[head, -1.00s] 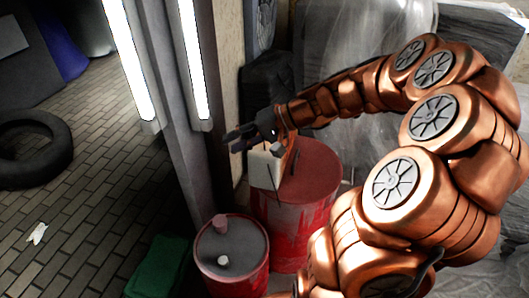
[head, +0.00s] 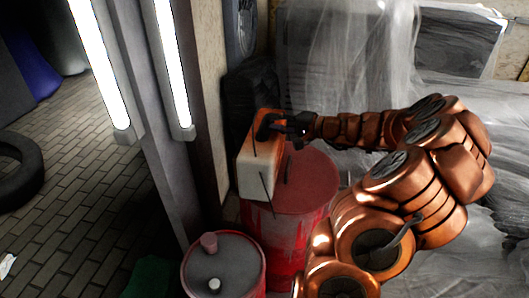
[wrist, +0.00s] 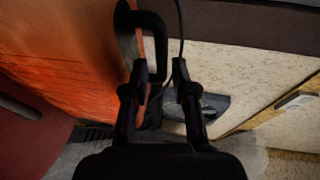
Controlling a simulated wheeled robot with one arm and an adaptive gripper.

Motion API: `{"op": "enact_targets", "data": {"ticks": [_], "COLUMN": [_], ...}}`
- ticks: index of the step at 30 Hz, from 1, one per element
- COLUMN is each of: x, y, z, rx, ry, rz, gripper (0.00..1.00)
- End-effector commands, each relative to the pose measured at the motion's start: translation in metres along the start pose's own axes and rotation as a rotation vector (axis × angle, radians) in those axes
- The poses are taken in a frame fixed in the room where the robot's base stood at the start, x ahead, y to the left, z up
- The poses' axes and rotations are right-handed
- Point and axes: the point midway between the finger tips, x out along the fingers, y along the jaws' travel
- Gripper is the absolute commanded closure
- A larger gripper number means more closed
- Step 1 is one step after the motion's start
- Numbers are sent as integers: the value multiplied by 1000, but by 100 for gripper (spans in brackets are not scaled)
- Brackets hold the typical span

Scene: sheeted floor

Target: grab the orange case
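The orange case (head: 258,170) stands on top of the large red barrel (head: 310,180) in the head view. Its front is pale, its other faces orange, and a black handle (head: 266,124) is on it. My gripper (head: 284,130) is at the handle, coming from the right. In the wrist view the orange face (wrist: 65,60) fills the left side. The black handle (wrist: 150,22) reaches in between my two fingers (wrist: 160,75), which are apart. I cannot tell if either finger touches it.
A smaller red barrel (head: 225,268) with a grey top stands in front of the large one. A wall and pillar (head: 180,185) with lit tubes rise close to the left of the case. Plastic sheeting (head: 345,60) hangs behind. A tyre (head: 18,172) lies on the floor at far left.

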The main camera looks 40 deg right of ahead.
Motion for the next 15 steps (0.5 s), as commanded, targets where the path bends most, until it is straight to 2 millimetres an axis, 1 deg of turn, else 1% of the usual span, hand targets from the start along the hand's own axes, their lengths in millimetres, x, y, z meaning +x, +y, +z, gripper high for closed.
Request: {"op": "enact_targets", "data": {"ticks": [1,3,7,10,15], "x": [8,18,33,38,39], "y": [0,-1,-1,-2,-2], "z": [0,0,-1,-2,-2], "rx": [0,-1,0,-1,-1], "ry": [-3,-3,-2,0,2], "rz": [1,0,0,-1,-1], "gripper": [73,73,73,73,73]}}
